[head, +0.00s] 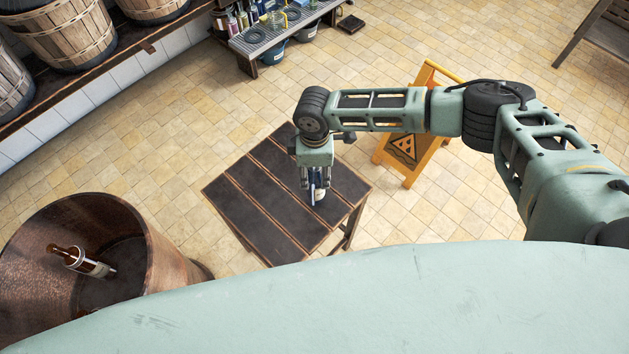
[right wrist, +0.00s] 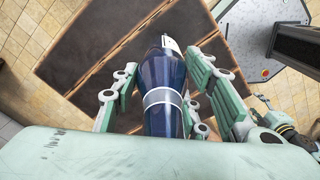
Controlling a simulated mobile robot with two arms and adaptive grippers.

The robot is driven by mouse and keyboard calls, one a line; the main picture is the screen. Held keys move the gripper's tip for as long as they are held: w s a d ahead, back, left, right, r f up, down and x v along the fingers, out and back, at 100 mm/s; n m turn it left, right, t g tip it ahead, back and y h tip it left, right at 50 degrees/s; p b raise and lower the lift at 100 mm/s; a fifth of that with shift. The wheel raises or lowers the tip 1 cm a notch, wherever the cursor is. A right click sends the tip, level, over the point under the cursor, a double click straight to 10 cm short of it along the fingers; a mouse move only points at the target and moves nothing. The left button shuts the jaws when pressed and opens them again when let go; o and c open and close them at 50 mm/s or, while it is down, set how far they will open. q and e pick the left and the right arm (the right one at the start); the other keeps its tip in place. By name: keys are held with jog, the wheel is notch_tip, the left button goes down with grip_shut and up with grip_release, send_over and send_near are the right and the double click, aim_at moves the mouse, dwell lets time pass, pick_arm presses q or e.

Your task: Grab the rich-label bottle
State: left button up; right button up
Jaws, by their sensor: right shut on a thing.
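My right gripper (head: 314,184) points down over the dark slatted table and is shut on a dark blue bottle (head: 320,194). In the right wrist view the blue bottle (right wrist: 163,78) lies between the two green fingers of the right gripper (right wrist: 165,92). It has a pale band around it and a white patch at its far end; its label cannot be read. Another bottle (head: 92,265), brown with a white label, leans inside the large copper-brown tub at left. My left gripper is not in view.
The slatted table (head: 250,190) is otherwise bare. The round tub (head: 172,262) stands to its left. A yellow folding warning sign (head: 400,148) stands right of the table. Baskets (head: 70,40) and a low rack (head: 265,42) line the back; tiled floor is open between.

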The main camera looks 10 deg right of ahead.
jog(key=shift+w+r, duration=0.1)
jog(key=shift+r, duration=0.05)
grip_shut()
jog(key=shift+r, duration=0.25)
jog(key=r, duration=0.2)
jog(key=r+b, duration=0.1)
jog(key=shift+s+d+r, duration=0.15)
jog(key=shift+s+r, duration=0.1)
jog(key=shift+r, duration=0.05)
jog(key=s+d+r+b, duration=0.1)
jog(key=s+d+r, duration=0.5)
jog(key=s, duration=0.3)
jog(key=shift+s+d+r, duration=0.15)
jog(key=shift+r, duration=0.3)
